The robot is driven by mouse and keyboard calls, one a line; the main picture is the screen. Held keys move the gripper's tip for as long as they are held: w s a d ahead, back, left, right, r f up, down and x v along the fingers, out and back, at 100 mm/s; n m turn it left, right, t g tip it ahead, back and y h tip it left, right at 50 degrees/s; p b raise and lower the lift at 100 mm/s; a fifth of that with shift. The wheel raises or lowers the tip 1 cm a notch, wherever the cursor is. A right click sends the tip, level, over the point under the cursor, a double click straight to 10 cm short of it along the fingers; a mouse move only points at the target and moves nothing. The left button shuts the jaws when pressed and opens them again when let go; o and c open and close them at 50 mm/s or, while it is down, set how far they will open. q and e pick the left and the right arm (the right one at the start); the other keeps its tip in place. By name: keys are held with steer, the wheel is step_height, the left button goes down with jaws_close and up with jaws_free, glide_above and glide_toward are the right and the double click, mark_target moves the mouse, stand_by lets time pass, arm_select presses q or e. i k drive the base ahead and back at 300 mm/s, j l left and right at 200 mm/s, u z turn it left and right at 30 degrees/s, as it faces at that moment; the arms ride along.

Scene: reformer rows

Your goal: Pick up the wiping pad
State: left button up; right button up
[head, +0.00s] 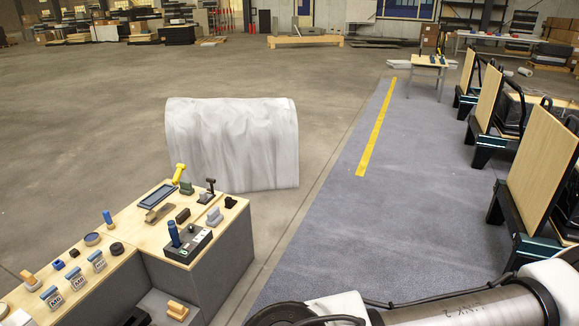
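I cannot tell for sure which thing is the wiping pad. Several small block-like items stand on the wooden bench top (148,237) at the lower left. They include a grey-green block (186,188), a dark block (183,215), a light grey block (214,218) and an orange-topped block (30,280). A tan block (177,310) lies lower, on a grey surface beside the bench. Part of my arm crosses the bottom right, but neither gripper's fingers show.
A wrinkled white covered block (232,145) stands behind the bench. Reformers with upright wooden boards (541,180) line the right side. A small table (430,62) stands far back. The grey floor strip (375,215) with a yellow line (376,130) is clear.

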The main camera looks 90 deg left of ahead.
mark_target(215, 216)
steer(key=u, duration=3.35)
steer(key=z, duration=3.3)
steer(key=j+u, duration=0.1)
steer(key=u, duration=3.2)
steer(key=i+l+u, duration=0.35)
steer(key=i, duration=0.4)
steer(key=i+l+u, duration=0.4)
steer(key=i, duration=0.3)
steer(key=i+l+u, duration=0.35)
steer(key=i+l, duration=0.25)
steer(key=l, duration=0.25)
